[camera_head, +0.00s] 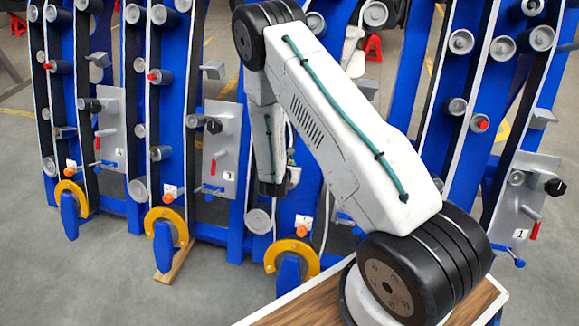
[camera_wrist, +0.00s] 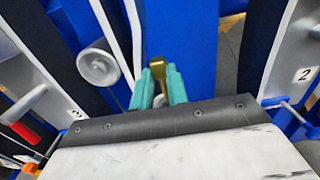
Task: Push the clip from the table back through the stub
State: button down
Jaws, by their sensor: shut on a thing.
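My gripper (camera_wrist: 158,88) shows in the wrist view with two teal fingers. They are shut on a small brass-coloured clip (camera_wrist: 157,67), whose upper end sticks out between the fingertips. The clip is in front of a blue upright beam (camera_wrist: 183,35) of the chassis. In the head view my arm hides the gripper's fingers and the clip. I cannot tell which fitting is the stub, nor whether the clip touches one.
A grey round roller (camera_wrist: 97,66) is left of the fingers. A grey plate marked 2 (camera_wrist: 300,65) and a blue rod (camera_wrist: 292,108) are to the right. In the head view, blue frames (camera_head: 170,130) with yellow rings (camera_head: 167,226) stand across the grey floor (camera_head: 100,270).

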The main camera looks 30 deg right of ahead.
dwell(0.3)
jog(key=shift+s+a+f, duration=0.3)
jog(key=shift+a+f, duration=0.05)
jog(key=shift+f, duration=0.45)
jog(key=shift+s+a+f, duration=0.3)
jog(key=shift+s+f, duration=0.05)
jog(key=shift+f, duration=0.45)
jog(key=shift+s+a+f, duration=0.3)
jog(key=shift+a+f, duration=0.05)
jog(key=shift+f, duration=0.45)
jog(key=c, duration=1.3)
grip_release()
jog(key=v, duration=0.7)
jog(key=shift+s+a+r, duration=0.2)
jog(key=shift+s, duration=0.05)
